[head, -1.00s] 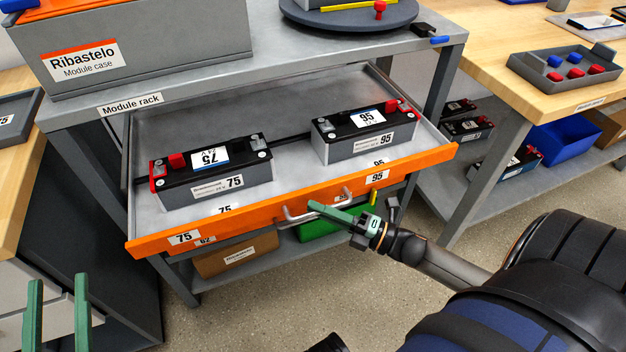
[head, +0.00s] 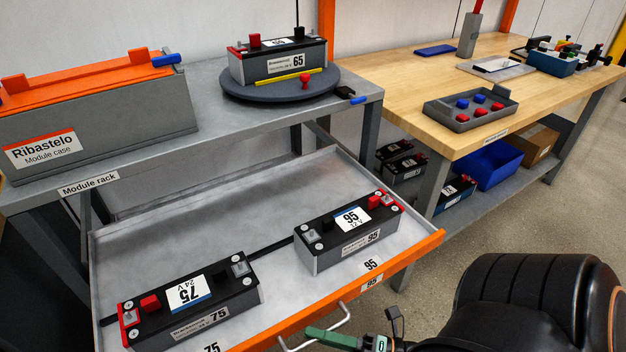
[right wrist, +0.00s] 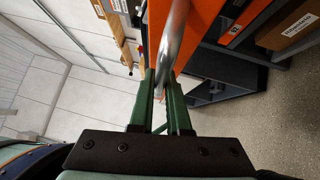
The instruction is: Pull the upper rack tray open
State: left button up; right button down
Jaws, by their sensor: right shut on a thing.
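The upper rack tray (head: 190,226) is a grey metal tray with an orange front (head: 412,252), and it stands far out from under the top of the module rack. A black 75 module (head: 215,305) and a black 95 module (head: 325,256) sit in it. My right gripper (head: 315,334), with green fingers, is shut on the tray's silver handle (head: 341,320) at the lower edge of the head view. In the right wrist view the handle (right wrist: 174,48) runs between the fingers (right wrist: 161,88). My left gripper is out of view.
The rack top (head: 210,135) carries a Ribastelo module case (head: 110,120) and a turntable (head: 240,93) with a 65 module. At right stands a wooden workbench (head: 400,80) with a grey parts tray (head: 462,117) and a blue bin (head: 492,163) below. Floor shows at right.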

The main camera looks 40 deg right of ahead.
jog(key=shift+s, duration=0.3)
jog(key=c, duration=0.9)
grip_release()
jog(key=v, duration=1.2)
jog(key=shift+s+d+b, duration=0.15)
jog(key=shift+s+b, duration=0.05)
jog(key=shift+b, duration=0.15)
